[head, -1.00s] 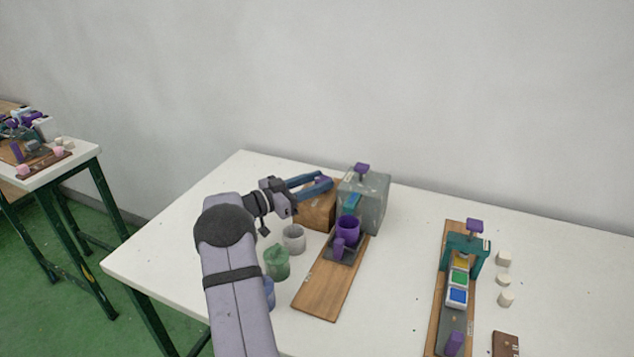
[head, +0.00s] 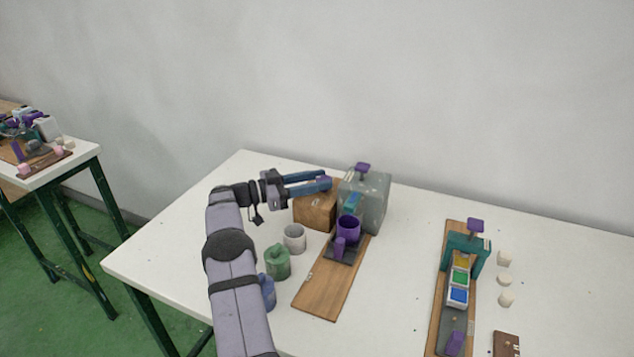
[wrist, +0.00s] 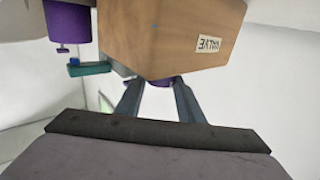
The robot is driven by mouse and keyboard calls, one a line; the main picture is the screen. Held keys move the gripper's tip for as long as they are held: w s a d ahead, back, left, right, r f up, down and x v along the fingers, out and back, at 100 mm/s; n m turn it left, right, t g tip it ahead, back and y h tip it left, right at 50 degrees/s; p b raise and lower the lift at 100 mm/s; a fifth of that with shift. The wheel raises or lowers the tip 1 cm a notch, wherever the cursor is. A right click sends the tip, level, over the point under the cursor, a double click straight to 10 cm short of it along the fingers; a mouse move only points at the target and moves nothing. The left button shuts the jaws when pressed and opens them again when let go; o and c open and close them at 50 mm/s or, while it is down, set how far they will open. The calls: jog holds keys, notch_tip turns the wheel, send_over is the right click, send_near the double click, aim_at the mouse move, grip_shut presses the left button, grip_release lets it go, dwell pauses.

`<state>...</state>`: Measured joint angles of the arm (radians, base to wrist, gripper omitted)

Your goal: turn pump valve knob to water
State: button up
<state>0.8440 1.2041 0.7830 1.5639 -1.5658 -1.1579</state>
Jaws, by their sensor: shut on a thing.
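A wooden box (head: 314,212) stands against the left side of the grey pump housing (head: 373,205). My gripper (head: 325,182) reaches in from the left, above the box, its blue fingers shut on a small purple knob (head: 322,179). In the wrist view, the purple knob (wrist: 160,82) shows between my fingers (wrist: 158,98) at the box's edge, mostly hidden by the box. The wooden box (wrist: 165,35) carries a white label (wrist: 208,45) with inverted lettering, hard to read. The knob's pointing direction cannot be made out.
A purple cup (head: 348,228) sits under the pump's teal spout (head: 352,202). A white cup (head: 294,239) and a green jar (head: 278,262) stand near my arm. A paint rig (head: 459,285) is to the right. The table between pump and rig is clear.

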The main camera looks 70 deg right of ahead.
jog(key=shift+r, duration=0.2)
jog(key=o, duration=1.1)
jog(key=shift+c, duration=0.2)
jog(key=shift+f, duration=0.1)
jog(key=shift+w, duration=0.1)
jog(key=b+v, duration=0.1)
jog(key=v, duration=0.6)
jog(key=shift+w, duration=0.1)
